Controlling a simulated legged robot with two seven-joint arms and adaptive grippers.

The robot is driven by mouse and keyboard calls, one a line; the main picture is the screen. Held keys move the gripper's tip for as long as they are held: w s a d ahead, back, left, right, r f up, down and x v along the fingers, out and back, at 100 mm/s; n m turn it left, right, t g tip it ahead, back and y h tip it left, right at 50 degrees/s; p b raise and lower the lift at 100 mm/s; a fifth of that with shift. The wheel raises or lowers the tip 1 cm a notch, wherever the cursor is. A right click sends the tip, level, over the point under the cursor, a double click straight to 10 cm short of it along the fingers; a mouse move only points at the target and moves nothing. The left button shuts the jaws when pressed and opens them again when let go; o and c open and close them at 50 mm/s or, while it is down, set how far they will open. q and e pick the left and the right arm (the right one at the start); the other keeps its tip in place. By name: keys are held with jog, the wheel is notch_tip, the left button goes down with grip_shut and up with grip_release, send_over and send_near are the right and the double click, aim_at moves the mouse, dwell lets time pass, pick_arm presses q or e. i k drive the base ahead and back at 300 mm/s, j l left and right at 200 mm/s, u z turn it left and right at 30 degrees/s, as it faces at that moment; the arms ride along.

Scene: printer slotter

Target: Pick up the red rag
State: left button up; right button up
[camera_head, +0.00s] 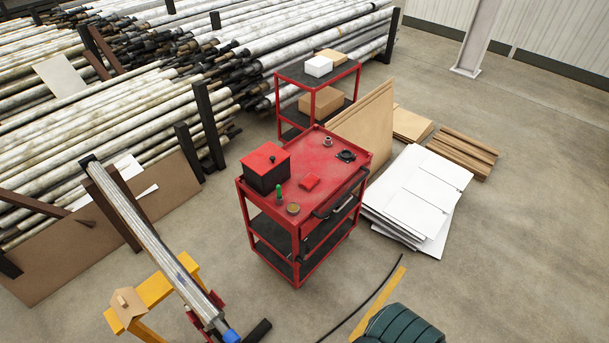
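A small red folded piece that looks like the red rag (309,182) lies flat on the red top of a tool cart (330,163), near the middle of the surface. Its red is close to the red of the cart top. To its left on the cart stands a black box with a red lid (266,168). A small green item (279,193) and a round tin (293,209) are at the near left. A ring-shaped metal part (328,141) and a black part (346,156) lie behind the rag. Neither of my grippers shows in the head view.
A second red cart (318,75) with boxes stands behind. White sheets (418,197) lie on the floor to the right. A long pipe rests on a yellow stand (153,291) at the lower left. A dark green ribbed object (400,326) is at the bottom.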

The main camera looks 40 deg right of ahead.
aim_at(310, 181)
jog(key=l+u, duration=0.15)
jog(key=l, duration=0.3)
jog(key=k+l+u, duration=0.2)
jog(key=l, duration=0.2)
jog(key=l+u, duration=0.15)
jog(key=l, duration=0.3)
jog(key=k+l+u, duration=0.15)
jog(key=l, duration=0.25)
jog(key=l+u, duration=0.2)
jog(key=l, duration=0.3)
jog(key=k+l+u, duration=0.15)
jog(key=l, duration=0.3)
jog(key=k+l+u, duration=0.2)
jog(key=l, duration=0.25)
jog(key=k+l+u, duration=0.15)
jog(key=l, duration=0.35)
jog(key=k+l+u, duration=0.2)
jog(key=l, duration=0.2)
jog(key=k+l+u, duration=0.15)
jog(key=l, duration=0.25)
jog(key=k+l+u, duration=0.2)
jog(key=l, duration=0.2)
